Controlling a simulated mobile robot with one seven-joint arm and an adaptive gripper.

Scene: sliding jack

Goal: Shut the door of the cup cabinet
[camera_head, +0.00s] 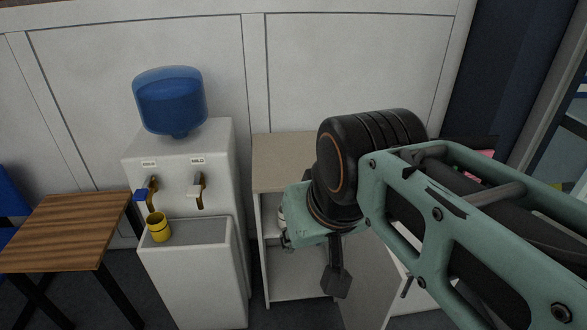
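The cup cabinet (283,160) stands right of the water dispenser, with a beige top and pale sides. Its front is open and part of the shelved interior (290,275) shows. A grey panel (368,285), which looks like its door, stands swung out to the right, partly hidden by my arm. My gripper (336,280) hangs in front of the cabinet opening, left of that panel. One dark finger shows clearly; whether it touches the panel I cannot tell. My arm hides the cabinet's right side and most of the gripper.
A white water dispenser (190,270) with a blue bottle (170,98) stands close to the cabinet's left. A yellow cup (158,228) sits on its ledge. A wooden table (65,230) is at the far left. A panelled wall (345,50) is behind.

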